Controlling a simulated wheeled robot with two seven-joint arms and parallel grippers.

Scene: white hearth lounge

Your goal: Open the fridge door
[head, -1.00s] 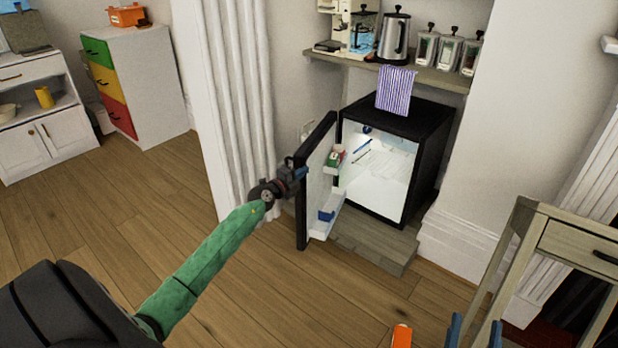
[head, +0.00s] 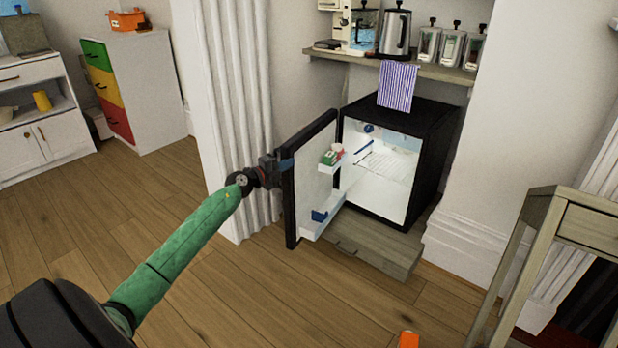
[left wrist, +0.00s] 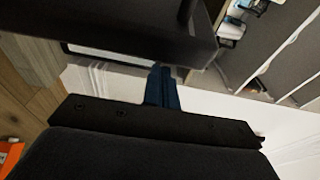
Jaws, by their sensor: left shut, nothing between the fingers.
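The small black fridge (head: 436,150) stands in the alcove with its lit white inside showing. Its door (head: 313,180) is swung out to the left, wide open, and its inner side with shelves faces right. My left gripper (head: 285,164) is shut and empty at the outer side of the door, by its free edge; the door partly hides the fingertips. The left wrist view shows the shut blue fingers (left wrist: 161,87) close to a dark panel that looks like the door. Whether they touch it I cannot tell. My right gripper is out of view.
A striped cloth (head: 397,85) hangs from the shelf (head: 440,73) above the fridge. A fluted white pillar (head: 228,120) stands behind my left gripper. A wooden table (head: 535,235) is at the right. The floor before the fridge is mostly clear; an orange thing (head: 408,340) shows at the bottom edge.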

